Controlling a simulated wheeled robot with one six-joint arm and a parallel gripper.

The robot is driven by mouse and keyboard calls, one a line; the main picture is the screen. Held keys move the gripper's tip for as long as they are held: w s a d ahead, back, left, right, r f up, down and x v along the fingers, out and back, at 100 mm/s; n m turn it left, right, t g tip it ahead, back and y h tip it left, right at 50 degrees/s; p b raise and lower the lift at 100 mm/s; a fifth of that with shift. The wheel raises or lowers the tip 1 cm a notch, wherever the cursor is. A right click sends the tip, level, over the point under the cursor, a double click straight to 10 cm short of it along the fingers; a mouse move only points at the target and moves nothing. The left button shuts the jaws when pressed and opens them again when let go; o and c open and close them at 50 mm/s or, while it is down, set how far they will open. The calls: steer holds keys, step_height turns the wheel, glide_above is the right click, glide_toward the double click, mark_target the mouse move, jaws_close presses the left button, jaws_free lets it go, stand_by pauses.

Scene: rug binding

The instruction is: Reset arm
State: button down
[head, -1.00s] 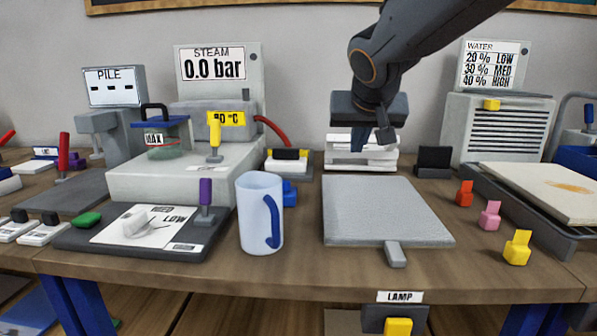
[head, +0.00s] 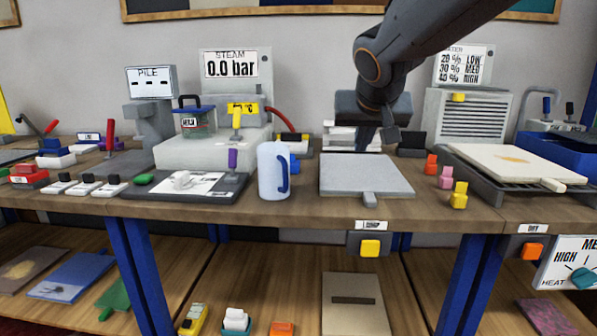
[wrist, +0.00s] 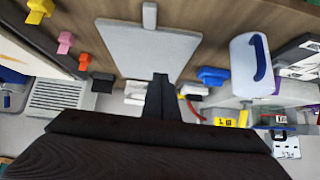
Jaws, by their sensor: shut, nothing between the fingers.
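My gripper (head: 378,136) hangs at the end of my dark arm, above the back of the workbench. It is shut and empty. In the wrist view, the closed fingers (wrist: 159,95) point toward the grey board (wrist: 148,47). In the head view, that grey board (head: 365,176) with a short handle lies flat on the bench, just in front of my gripper. A white stacked object (head: 350,138) stands behind the gripper and is partly hidden by it.
A white mug with a blue handle (head: 272,172) stands left of the board. Red, pink and yellow tabs (head: 445,178) stand right of it, beside a dark tray with a pale slab (head: 510,160). The steam unit (head: 215,152) is at left. A lower shelf (head: 260,265) holds several items.

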steer(key=s+a+f+n+g+y, duration=0.15)
steer(key=s+f+g, duration=0.35)
steer(key=s+f, duration=0.75)
steer(key=s+a+f+n+g, duration=0.15)
steer(key=s+f+g, duration=0.35)
steer(key=s+f, duration=0.75)
steer(key=s+d+r+m+p, duration=0.2)
steer(key=d+r+p, duration=0.7)
steer(key=p, duration=0.6)
step_height(320, 180, up, 2)
steer(key=shift+s+r+t+h, duration=0.2)
steer(key=shift+s+t+h, duration=0.15)
steer(key=shift+s, duration=0.2)
